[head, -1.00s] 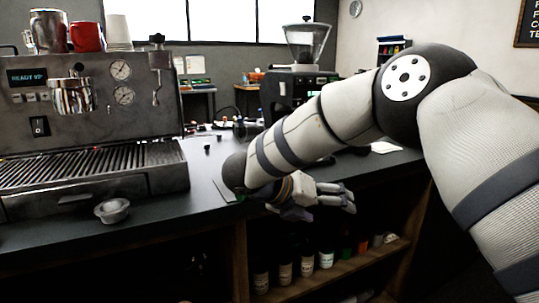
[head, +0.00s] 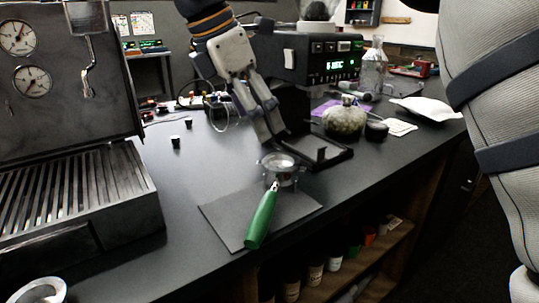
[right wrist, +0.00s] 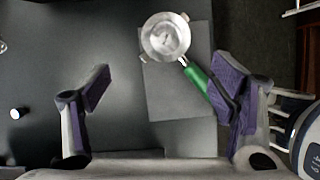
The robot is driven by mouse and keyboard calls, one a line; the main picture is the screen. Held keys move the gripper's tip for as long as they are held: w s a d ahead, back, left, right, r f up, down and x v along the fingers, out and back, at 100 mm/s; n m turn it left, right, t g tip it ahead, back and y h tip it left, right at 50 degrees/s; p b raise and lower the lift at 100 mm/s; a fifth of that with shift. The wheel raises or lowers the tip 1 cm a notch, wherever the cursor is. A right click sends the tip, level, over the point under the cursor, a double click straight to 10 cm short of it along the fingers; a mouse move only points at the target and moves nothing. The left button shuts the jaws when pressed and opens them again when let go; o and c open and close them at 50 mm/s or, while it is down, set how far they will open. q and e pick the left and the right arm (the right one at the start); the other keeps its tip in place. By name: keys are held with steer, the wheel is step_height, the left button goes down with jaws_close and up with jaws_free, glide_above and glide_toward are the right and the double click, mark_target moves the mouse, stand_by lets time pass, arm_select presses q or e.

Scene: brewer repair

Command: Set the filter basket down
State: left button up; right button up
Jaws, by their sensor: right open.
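A small metal cup, which looks like the filter basket (head: 38,291), sits on the counter at the lower left of the head view, in front of the espresso machine, partly cut off. A portafilter with a green handle (head: 262,220) lies on a dark grey mat (head: 222,226); it also shows in the right wrist view (right wrist: 165,38). My right gripper (head: 262,122) is open and empty, above the counter behind the portafilter. In the right wrist view its fingers (right wrist: 160,92) are wide apart, the right one close to the green handle in the picture. My left gripper is out of view.
The espresso machine (head: 75,180) stands at the left. Small black pieces (head: 175,142) lie on the counter. The middle counter is mostly clear.

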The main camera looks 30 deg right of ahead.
mark_target(280, 168)
steer(key=x, duration=0.5)
steer(key=s+x, duration=0.1)
steer(key=x, duration=0.2)
steer(key=shift+d+f+p, duration=0.25)
steer(key=shift+d+p, duration=0.05)
steer(key=shift+p, duration=0.05)
steer(key=shift+d+f, duration=0.1)
steer(key=shift+f, duration=0.25)
steer(key=c, duration=1.1)
